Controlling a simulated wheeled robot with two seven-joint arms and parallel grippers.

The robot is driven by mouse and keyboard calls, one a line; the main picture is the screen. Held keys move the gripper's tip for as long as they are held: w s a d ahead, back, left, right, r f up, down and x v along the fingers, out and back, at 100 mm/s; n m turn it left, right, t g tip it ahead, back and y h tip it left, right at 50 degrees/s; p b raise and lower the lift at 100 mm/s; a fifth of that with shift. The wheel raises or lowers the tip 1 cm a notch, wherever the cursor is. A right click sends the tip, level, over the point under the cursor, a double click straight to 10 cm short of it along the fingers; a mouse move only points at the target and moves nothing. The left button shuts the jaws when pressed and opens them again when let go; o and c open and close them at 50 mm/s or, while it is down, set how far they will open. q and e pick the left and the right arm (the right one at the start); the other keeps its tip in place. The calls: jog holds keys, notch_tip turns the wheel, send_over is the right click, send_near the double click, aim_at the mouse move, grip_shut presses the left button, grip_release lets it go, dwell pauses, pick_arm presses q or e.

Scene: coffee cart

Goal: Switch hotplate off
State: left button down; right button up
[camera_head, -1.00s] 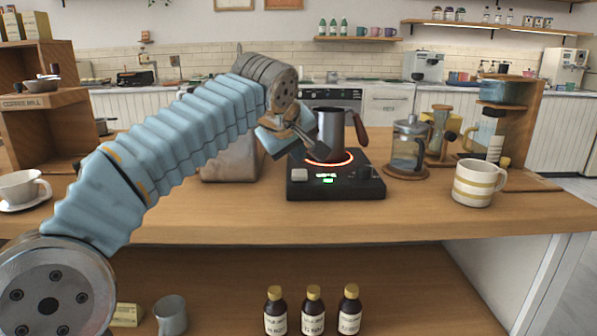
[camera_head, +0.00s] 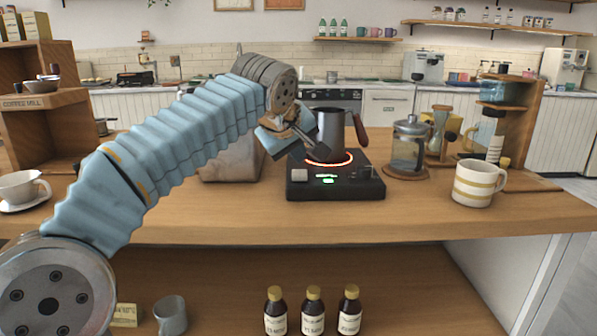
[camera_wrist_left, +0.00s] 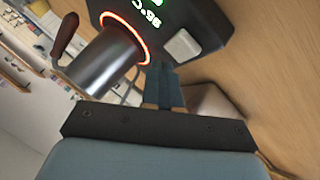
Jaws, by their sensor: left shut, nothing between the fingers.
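The black hotplate (camera_head: 340,190) stands on the wooden counter, its ring glowing orange-red and its front display lit green. It also shows upside down in the left wrist view (camera_wrist_left: 205,15), with digits on the display. A pale square button (camera_head: 299,175) sits at its front left; the left wrist view shows it too (camera_wrist_left: 182,45). A grey metal jug (camera_head: 331,128) with a brown handle stands on the ring. My left gripper (camera_head: 318,152) is shut and empty, above the hotplate's left part, close to the jug. In the left wrist view its fingertips (camera_wrist_left: 162,70) appear near the button; contact cannot be told.
A grey metal container (camera_head: 230,167) stands left of the hotplate, partly behind my left arm. A French press (camera_head: 408,150) and a striped mug (camera_head: 478,184) stand to the right. The counter (camera_head: 330,219) in front of the hotplate is clear. Several bottles (camera_head: 312,312) stand below.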

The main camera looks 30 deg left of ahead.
dwell(0.4)
pick_arm(q)
jog(key=shift+f+b, duration=0.35)
jog(key=shift+f, duration=0.15)
jog(key=shift+f+b, duration=0.5)
dwell(0.5)
jog(key=shift+r, duration=0.1)
jog(key=shift+r+p, duration=0.9)
jog(key=shift+p, duration=0.05)
jog(key=shift+r, duration=0.1)
